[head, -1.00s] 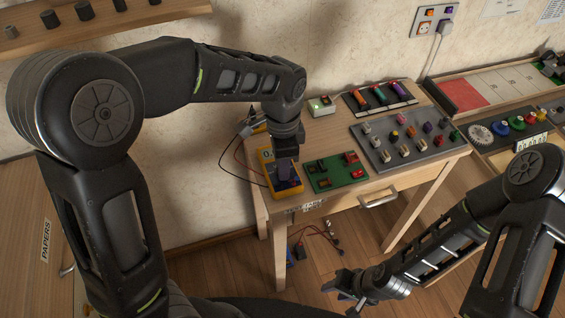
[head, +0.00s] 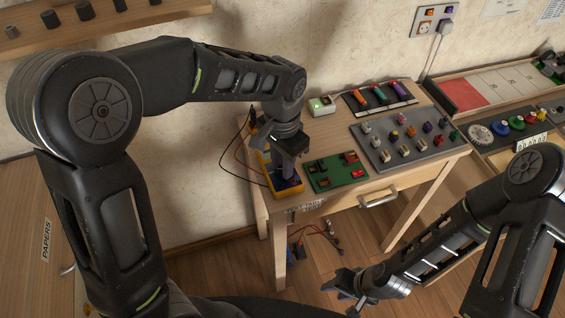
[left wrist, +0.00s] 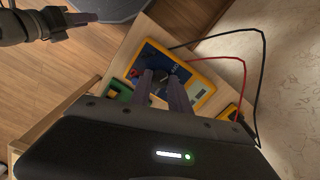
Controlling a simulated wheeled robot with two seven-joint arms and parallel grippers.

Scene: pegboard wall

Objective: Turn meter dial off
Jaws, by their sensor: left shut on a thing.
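The meter (head: 297,192) has a yellow case and a blue face and lies at the left front of the table. In the left wrist view the meter (left wrist: 202,96) shows a pale display and a dark round dial (left wrist: 157,72). My left gripper (head: 284,178) is over the meter, pointing down. In the left wrist view the fingertips of my left gripper (left wrist: 157,80) are shut on the dial, one on each side, partly hiding it. The dial's pointer mark is not readable. My right gripper (head: 350,288) is low, away from the table, and its jaw gap is unclear.
A green circuit board (head: 337,173) lies just right of the meter. A grey panel (head: 405,140) with several knobs is further right. Black and red leads (left wrist: 262,75) loop beside the meter towards the wall. The table (head: 320,130) is bare behind the board.

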